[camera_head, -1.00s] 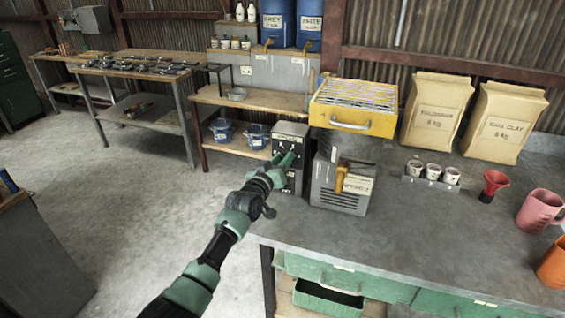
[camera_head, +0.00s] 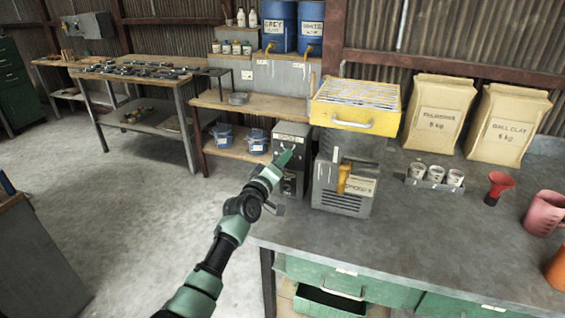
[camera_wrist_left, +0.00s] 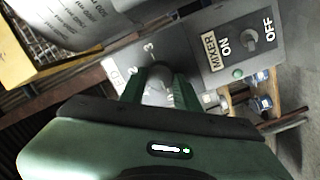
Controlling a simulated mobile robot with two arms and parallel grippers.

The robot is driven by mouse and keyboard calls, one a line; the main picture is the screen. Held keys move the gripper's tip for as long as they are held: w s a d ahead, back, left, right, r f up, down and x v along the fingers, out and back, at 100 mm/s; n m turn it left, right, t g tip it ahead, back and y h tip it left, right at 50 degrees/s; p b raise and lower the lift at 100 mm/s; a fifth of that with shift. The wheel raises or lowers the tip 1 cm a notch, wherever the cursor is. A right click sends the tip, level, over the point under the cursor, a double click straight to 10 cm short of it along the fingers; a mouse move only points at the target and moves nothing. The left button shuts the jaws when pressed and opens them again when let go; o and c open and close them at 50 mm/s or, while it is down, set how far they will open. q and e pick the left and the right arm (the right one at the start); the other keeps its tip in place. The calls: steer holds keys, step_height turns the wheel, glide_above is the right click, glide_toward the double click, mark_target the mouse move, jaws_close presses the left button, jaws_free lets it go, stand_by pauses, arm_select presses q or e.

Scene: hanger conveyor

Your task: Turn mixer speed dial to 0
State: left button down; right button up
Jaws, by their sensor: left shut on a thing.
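The grey control box (camera_head: 289,140) stands at the left end of the workbench in the head view. In the left wrist view its grey panel (camera_wrist_left: 192,58) carries a round speed dial (camera_wrist_left: 157,73) with printed numbers around it, a 3 among them. My left gripper (camera_head: 287,157) reaches the front of the box. In the left wrist view its green fingers (camera_wrist_left: 157,88) are shut on the dial, one on each side. The dial's pointer and some numbers are hidden or blurred. Beside it is a mixer switch (camera_wrist_left: 249,38) marked ON and OFF. My right gripper is not in view.
A grey machine (camera_head: 343,187) and a yellow tray (camera_head: 354,125) stand close right of the box. Paper sacks (camera_head: 438,115), a cup rack (camera_head: 434,181), a red funnel (camera_head: 498,185) and a pink jug (camera_head: 543,212) are farther right. The front of the workbench (camera_head: 400,240) is clear.

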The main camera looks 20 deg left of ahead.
arm_select(q)
steer(key=shift+f, duration=0.1)
stand_by(0.3)
steer(key=c, duration=1)
jaws_free()
steer(key=shift+c, duration=0.2)
steer(key=s, duration=0.7)
steer(key=shift+s+a, duration=0.4)
steer(key=shift+a, duration=0.05)
